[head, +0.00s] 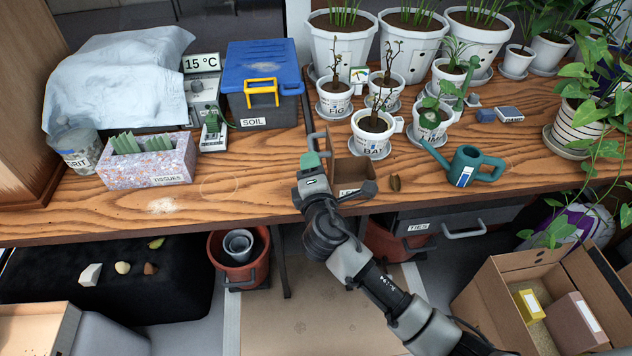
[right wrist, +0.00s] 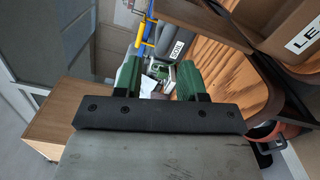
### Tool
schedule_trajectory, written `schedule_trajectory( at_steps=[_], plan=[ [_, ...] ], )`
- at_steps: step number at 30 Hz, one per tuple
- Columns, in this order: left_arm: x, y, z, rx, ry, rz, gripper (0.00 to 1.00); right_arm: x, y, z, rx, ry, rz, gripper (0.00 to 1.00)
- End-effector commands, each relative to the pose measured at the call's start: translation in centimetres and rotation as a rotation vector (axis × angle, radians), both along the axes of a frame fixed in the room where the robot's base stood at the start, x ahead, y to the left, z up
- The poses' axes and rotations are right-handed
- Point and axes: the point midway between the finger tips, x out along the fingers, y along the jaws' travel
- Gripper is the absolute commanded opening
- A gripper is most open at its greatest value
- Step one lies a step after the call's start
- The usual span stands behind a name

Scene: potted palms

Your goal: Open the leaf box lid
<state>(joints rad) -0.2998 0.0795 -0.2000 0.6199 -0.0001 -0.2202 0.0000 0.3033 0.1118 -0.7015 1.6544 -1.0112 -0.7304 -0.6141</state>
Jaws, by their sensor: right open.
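The leaf box (head: 352,172) is a small brown box near the front edge of the wooden bench, below the small pots. Its label is partly hidden by my right arm in the head view. My right gripper (head: 310,163) is at the left of the box. Its green fingers (right wrist: 157,80) are apart, with nothing held between them. My left gripper is out of view.
A blue-lidded soil box (head: 262,106) and a tissue box (head: 148,168) stand to the left. Small potted plants (head: 372,132) stand close behind the leaf box. A teal watering can (head: 470,166) is to the right. Bare bench lies left of my gripper.

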Motion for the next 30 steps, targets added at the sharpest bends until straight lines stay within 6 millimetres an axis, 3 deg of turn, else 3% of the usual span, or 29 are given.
schedule_trajectory(
  at_steps=[3,10,27,30],
  plan=[
    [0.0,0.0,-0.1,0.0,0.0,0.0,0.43,-2.4,-0.1,-0.1,0.001,0.001,0.002,0.4],
    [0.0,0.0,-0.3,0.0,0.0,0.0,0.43,-5.1,-0.2,0.0,-0.001,-0.002,0.0,0.4],
    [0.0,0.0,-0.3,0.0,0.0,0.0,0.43,-5.4,-0.2,0.1,-0.001,-0.001,-0.001,0.4],
    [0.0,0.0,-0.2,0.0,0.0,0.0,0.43,-5.3,-0.4,-1.1,0.009,0.028,-0.001,0.4]
  ],
)
